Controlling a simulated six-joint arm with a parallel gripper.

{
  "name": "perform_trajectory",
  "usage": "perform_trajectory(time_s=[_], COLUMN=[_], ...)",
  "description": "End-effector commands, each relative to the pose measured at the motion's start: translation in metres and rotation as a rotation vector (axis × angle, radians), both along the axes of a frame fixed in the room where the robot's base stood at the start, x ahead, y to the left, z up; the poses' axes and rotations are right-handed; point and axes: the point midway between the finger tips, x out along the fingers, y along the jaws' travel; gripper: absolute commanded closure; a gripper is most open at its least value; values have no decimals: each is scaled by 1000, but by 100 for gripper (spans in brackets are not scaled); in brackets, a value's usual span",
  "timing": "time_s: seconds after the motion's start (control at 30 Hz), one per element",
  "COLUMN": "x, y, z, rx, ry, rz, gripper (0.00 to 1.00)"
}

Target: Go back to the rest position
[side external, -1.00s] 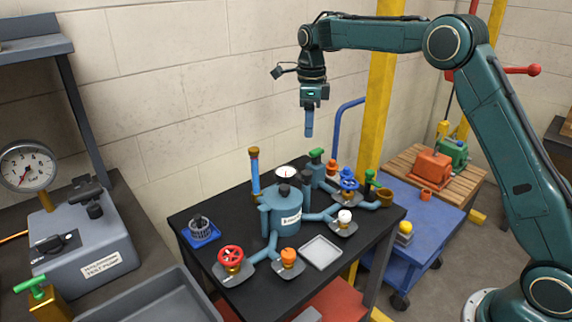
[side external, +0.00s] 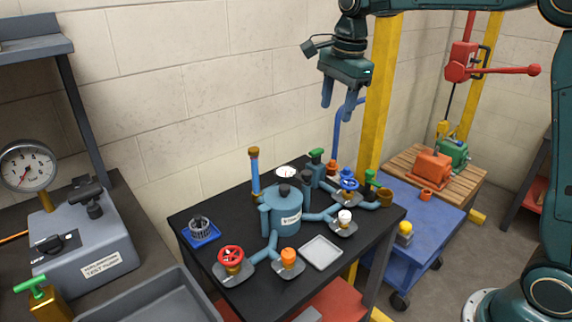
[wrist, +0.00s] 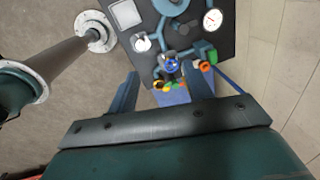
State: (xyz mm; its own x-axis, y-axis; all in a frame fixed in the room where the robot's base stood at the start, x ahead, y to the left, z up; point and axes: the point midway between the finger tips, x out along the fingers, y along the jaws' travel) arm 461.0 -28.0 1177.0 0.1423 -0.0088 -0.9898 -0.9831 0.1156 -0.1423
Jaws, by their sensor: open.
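My gripper (side external: 338,108) hangs in the air above the back right of the black table (side external: 190,222), well clear of everything on it. Its two blue fingers point down and stand apart with nothing between them. In the wrist view my gripper (wrist: 165,88) also shows its fingers spread and empty, with the table and its fittings far below.
On the table stand a blue vessel (side external: 284,212) with branching pipes, a red valve wheel (side external: 231,255) and an empty grey tray (side external: 321,252). A blue cart (side external: 440,218) is at the right, by a pallet with orange (side external: 430,168) and green motors (side external: 453,152). A yellow post (side external: 378,110) rises close behind my gripper.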

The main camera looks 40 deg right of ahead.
Motion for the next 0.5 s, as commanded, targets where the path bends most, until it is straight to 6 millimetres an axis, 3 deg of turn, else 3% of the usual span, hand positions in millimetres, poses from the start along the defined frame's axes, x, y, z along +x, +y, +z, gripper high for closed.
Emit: perform_trajectory(time_s=[0.2, 0.5], x=[-49, -115], y=[7, 15], z=[19, 28], rx=[-48, -137], ry=[-57, -126], rz=[267, 630], gripper=[50, 50])
